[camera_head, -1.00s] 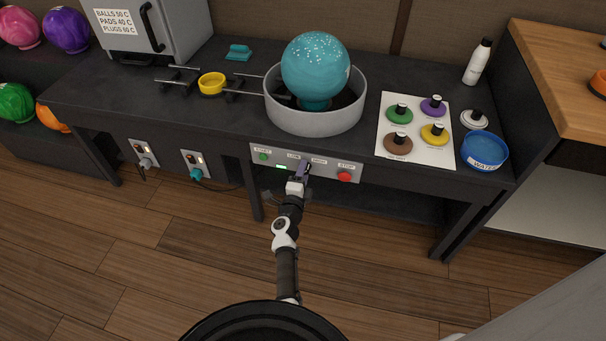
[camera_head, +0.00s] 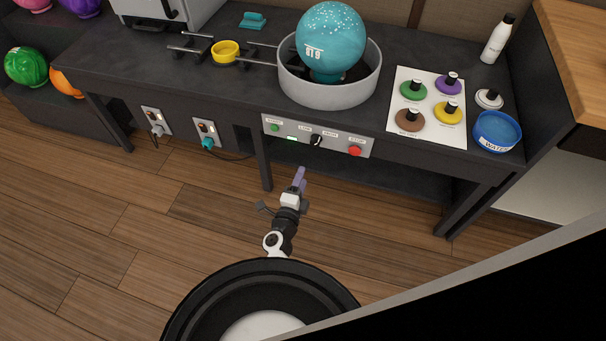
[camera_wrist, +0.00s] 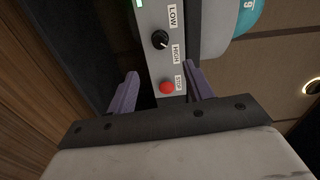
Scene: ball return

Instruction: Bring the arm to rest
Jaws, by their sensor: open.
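My gripper (camera_head: 300,180) is in front of the dark workbench, below and apart from its control panel (camera_head: 345,146). In the wrist view my gripper (camera_wrist: 158,82) has its two purple fingers spread with nothing between them that they touch. The panel's black knob (camera_wrist: 160,39) and red stop button (camera_wrist: 167,88) show beyond the fingers. In the head view the knob (camera_head: 316,140) and red button (camera_head: 355,151) are uncovered, and a small green light (camera_head: 292,138) is lit. My arm is partly hidden by my own body.
A teal speckled ball (camera_head: 331,38) sits in a grey round tub (camera_head: 330,92) on the bench. A white board (camera_head: 436,130) with coloured pads and a blue water bowl (camera_head: 497,132) are to the right. The wooden floor (camera_head: 130,240) in front is clear at left.

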